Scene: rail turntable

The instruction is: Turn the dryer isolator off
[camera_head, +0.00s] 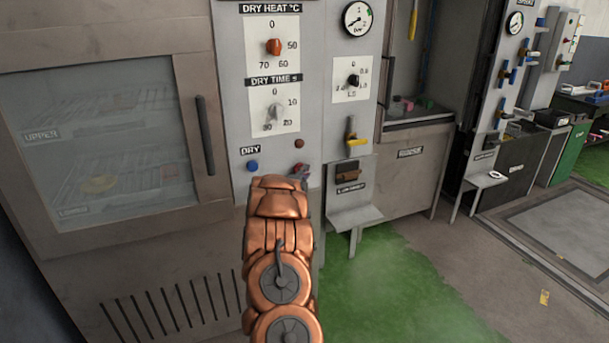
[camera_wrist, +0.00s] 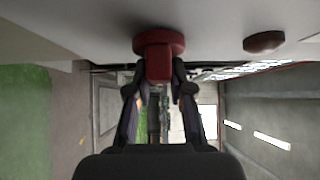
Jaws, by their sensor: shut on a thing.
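The red isolator knob (camera_head: 298,167) is low on the dryer's grey control panel (camera_head: 228,110), right of the blue button. My arm partly hides it in the head view. In the wrist view the red knob (camera_wrist: 158,58) has a round base and a block-shaped grip. My gripper (camera_wrist: 159,92) has one finger on each side of the grip and is shut on it. In the head view my gripper (camera_head: 301,178) is small and mostly hidden behind my copper arm. No label for the knob can be read.
A dark red button or lamp (camera_head: 299,143) is just above the knob; it also shows in the wrist view (camera_wrist: 264,41). A blue button (camera_head: 253,166) is to the left. A yellow-handled valve (camera_head: 355,141) and a grey shelf (camera_head: 355,218) are to the right. Green floor (camera_head: 390,285) is clear.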

